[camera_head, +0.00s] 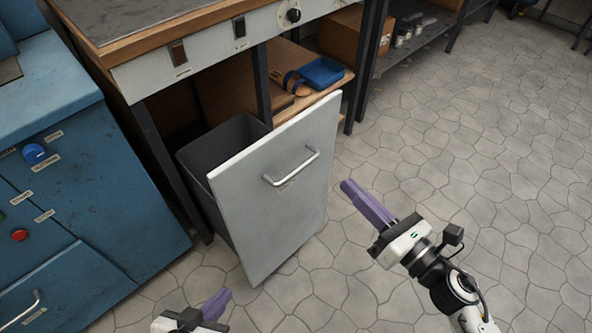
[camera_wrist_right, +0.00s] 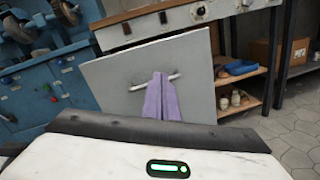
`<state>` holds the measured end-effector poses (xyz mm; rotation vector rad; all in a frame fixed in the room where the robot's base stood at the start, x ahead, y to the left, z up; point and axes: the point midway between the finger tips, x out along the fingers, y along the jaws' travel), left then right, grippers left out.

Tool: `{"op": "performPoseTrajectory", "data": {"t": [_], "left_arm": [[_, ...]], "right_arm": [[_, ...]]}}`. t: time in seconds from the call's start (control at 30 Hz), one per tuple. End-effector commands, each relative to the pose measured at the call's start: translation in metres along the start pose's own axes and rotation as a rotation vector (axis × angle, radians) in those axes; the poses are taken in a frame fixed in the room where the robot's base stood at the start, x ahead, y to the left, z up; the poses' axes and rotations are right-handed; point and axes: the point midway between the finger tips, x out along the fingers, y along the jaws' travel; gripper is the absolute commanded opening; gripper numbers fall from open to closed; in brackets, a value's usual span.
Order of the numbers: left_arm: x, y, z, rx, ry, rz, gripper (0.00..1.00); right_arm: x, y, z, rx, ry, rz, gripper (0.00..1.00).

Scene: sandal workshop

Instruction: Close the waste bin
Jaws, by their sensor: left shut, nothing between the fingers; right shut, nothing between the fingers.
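The waste bin (camera_head: 222,146) is a dark grey open-topped container behind a light grey front panel (camera_head: 265,215) with a silver bar handle (camera_head: 291,167). It stands pulled out from under the workbench in the head view. My right gripper (camera_head: 345,186) is shut and empty, to the right of the panel and apart from it. In the right wrist view its purple fingers (camera_wrist_right: 160,78) overlap the handle (camera_wrist_right: 140,85) in the picture, with the panel (camera_wrist_right: 195,65) behind. My left gripper (camera_head: 226,294) is shut and empty, low in the head view, in front of the panel's lower edge.
A blue cabinet (camera_head: 110,165) with buttons stands left of the bin. The workbench (camera_head: 205,50) is above and behind it. The tiled floor (camera_head: 460,150) at right is clear.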

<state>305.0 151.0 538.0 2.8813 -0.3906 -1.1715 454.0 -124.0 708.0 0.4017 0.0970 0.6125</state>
Motion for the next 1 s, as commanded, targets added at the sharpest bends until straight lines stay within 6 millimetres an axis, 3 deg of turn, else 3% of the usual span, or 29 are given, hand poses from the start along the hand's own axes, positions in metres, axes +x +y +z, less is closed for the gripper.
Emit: {"op": "performPoseTrajectory", "data": {"t": [0.1,0.23,0.37,0.8,1.0], "left_arm": [[0.006,0.000,0.004,0.000,0.006,0.003,0.00],[0.005,0.000,0.003,0.001,0.007,0.005,0.00],[0.003,0.001,0.001,0.003,0.006,0.005,0.00],[0.000,0.000,0.002,0.011,-0.004,0.003,0.00],[0.002,0.000,0.001,0.013,-0.001,0.003,0.00]], "right_arm": [[0.005,0.005,-0.013,-0.281,0.040,0.088,0.00],[0.009,0.009,-0.017,-0.402,0.055,0.127,0.00],[0.021,0.012,-0.016,-0.410,0.055,0.129,0.00],[0.110,0.023,-0.023,-0.403,0.054,0.129,0.00],[0.136,0.025,-0.026,-0.402,0.054,0.127,0.00]]}}
